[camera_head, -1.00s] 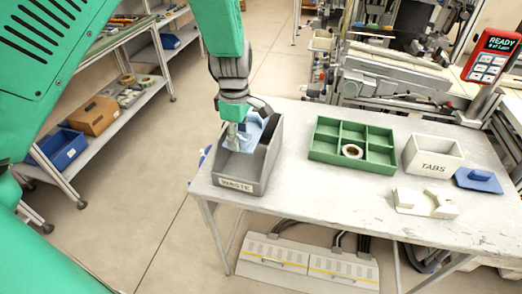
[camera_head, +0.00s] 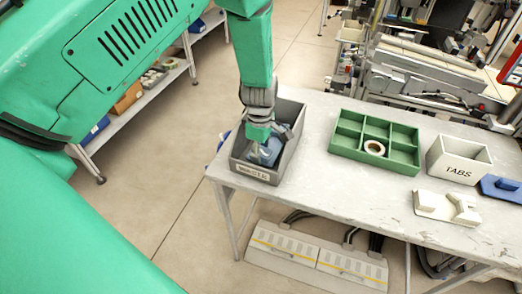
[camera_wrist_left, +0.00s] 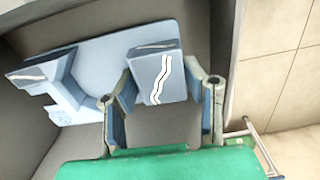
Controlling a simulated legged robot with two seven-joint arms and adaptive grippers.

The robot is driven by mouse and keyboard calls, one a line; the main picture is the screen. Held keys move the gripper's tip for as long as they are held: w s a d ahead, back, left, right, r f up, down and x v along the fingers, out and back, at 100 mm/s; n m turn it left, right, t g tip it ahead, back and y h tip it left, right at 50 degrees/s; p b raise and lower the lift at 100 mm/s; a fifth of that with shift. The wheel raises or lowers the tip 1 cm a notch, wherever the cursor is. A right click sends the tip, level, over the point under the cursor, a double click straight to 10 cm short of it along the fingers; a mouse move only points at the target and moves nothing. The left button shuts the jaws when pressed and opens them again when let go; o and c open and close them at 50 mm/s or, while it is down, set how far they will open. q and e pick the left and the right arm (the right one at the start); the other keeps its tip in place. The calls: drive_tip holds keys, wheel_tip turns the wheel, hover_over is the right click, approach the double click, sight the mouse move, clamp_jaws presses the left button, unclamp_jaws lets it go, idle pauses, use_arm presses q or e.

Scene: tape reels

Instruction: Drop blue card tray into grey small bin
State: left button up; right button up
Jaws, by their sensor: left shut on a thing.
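The grey small bin (camera_head: 252,173), labelled WASTE, stands at the left end of the table. My left gripper (camera_head: 262,146) reaches down into it from above. It is shut on the blue card tray (camera_head: 270,152), a light blue piece inside the bin walls, partly hidden by the gripper. In the left wrist view the tray (camera_wrist_left: 105,60) is a pale blue plate with raised blocks. The fingers of the left gripper (camera_wrist_left: 160,105) stand either side of one block with white wavy lines. I cannot tell whether the tray touches the bin floor. My right gripper is not in view.
A green divided tray (camera_head: 345,142) holding a tape reel (camera_head: 374,147) lies right of the bin. Further right are a white TABS box (camera_head: 457,168), a white block fixture (camera_head: 433,206) and a darker blue piece (camera_head: 500,188). Bare table separates the bin from the green tray.

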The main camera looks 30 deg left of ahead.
use_arm(q)
drive_tip(key=shift+f, duration=0.1)
drive_tip(key=shift+f, duration=0.5)
drive_tip(key=o, duration=1.2)
drive_tip(key=shift+r, duration=0.35)
wheel_tip(320, 180, up, 13)
drive_tip(key=shift+f, duration=0.2)
